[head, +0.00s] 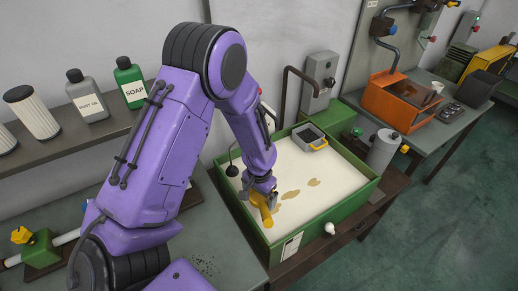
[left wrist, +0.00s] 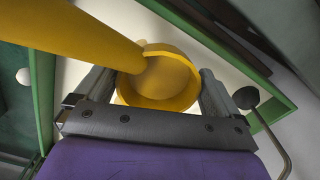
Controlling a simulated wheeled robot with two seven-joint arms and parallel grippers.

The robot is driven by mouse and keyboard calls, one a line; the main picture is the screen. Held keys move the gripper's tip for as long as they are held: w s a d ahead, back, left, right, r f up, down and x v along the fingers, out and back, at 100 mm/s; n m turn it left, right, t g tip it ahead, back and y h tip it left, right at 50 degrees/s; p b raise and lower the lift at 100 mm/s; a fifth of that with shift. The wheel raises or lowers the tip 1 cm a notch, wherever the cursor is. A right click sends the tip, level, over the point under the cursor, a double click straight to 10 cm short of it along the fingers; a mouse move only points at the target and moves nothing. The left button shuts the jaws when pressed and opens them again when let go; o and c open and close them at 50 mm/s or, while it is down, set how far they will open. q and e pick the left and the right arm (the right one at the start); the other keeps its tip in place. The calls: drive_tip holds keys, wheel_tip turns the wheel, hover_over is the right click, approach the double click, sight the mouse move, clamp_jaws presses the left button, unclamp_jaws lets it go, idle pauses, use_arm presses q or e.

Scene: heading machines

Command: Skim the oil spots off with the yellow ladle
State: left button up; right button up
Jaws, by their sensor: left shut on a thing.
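The yellow ladle (head: 262,212) is in my left gripper (head: 262,192), over the near left part of the green tank (head: 341,209). In the left wrist view the ladle's round bowl (left wrist: 170,88) lies between the two fingers, and its thick handle runs to the upper left. The tank holds whitish liquid. Brown oil spots show on the liquid: one (head: 289,194) beside the ladle and one (head: 314,182) further right, with another patch close to the ladle. I cannot tell whether the ladle touches the liquid. My right gripper is not in view.
A grey container with a yellow handle (head: 311,138) sits at the tank's back edge. A dark round knob on a rod (head: 232,171) stands at the left wall. A grey cylinder (head: 382,150) is right of the tank. Bottles (head: 88,98) stand on the left shelf.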

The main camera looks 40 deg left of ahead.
use_arm(q)
wheel_tip(320, 180, down, 2)
drive_tip(key=shift+s+f, duration=0.1)
drive_tip(key=shift+s, duration=0.05)
drive_tip(key=shift+f, duration=2.1)
drive_tip(key=w+d+b, duration=0.4)
drive_tip(key=w+b, duration=0.3)
drive_tip(key=w, duration=0.5)
drive_tip(key=w+d+b, duration=0.4)
drive_tip(key=w+b, duration=0.2)
drive_tip(key=w, duration=0.6)
wheel_tip(320, 180, up, 12)
drive_tip(key=p, duration=1)
drive_tip(key=shift+d, duration=0.2)
drive_tip(key=shift+w, duration=0.15)
